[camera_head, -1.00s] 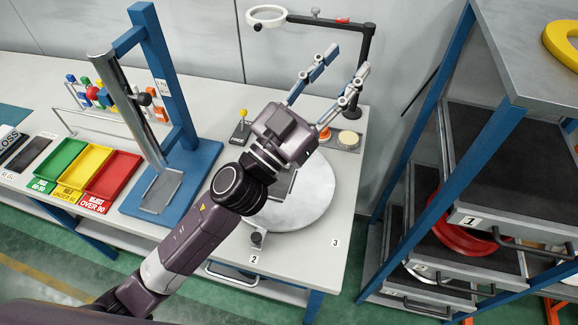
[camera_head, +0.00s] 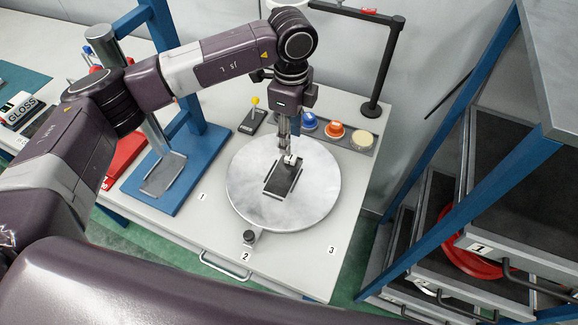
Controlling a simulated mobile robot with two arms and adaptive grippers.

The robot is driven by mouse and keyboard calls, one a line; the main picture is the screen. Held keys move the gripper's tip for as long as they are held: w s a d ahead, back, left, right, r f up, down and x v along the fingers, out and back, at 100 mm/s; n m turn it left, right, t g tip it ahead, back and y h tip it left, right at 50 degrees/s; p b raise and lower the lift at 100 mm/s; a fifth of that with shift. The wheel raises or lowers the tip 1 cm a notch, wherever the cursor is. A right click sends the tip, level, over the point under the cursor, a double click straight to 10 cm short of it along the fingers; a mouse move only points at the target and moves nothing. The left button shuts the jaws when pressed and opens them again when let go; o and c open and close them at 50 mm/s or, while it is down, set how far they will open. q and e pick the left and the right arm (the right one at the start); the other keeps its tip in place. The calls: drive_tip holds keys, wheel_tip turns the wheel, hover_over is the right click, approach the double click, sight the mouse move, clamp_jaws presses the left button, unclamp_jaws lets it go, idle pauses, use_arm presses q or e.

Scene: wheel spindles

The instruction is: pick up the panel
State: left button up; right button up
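The panel (camera_head: 284,178) is a small dark rectangle. It lies near the middle of a round grey turntable (camera_head: 248,195) on the workbench. My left gripper (camera_head: 290,158) points down with its fingertips at the panel's far edge. The fingers look close together, but I cannot tell whether they have closed on the panel or only touch it. My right gripper is not in view.
Behind the turntable are a blue button (camera_head: 309,121), an orange button (camera_head: 335,130) and a yellow-knobbed lever (camera_head: 254,103). A black post (camera_head: 386,70) stands at the back right. A blue stand (camera_head: 180,190) is left. A shelf rack (camera_head: 500,100) is at right.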

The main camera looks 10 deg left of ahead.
sight(291, 157)
use_arm(q)
drive_tip(key=shift+s+f+p, duration=0.1)
drive_tip(key=shift+f+p, duration=0.3)
drive_tip(key=shift+f, duration=0.5)
drive_tip(key=f+p, duration=0.2)
drive_tip(key=f, duration=0.2)
drive_tip(key=shift+w+f+p, duration=0.15)
drive_tip(key=shift+w+p, duration=0.05)
drive_tip(key=shift+p, duration=0.2)
drive_tip(key=shift+f, duration=0.6)
clamp_jaws()
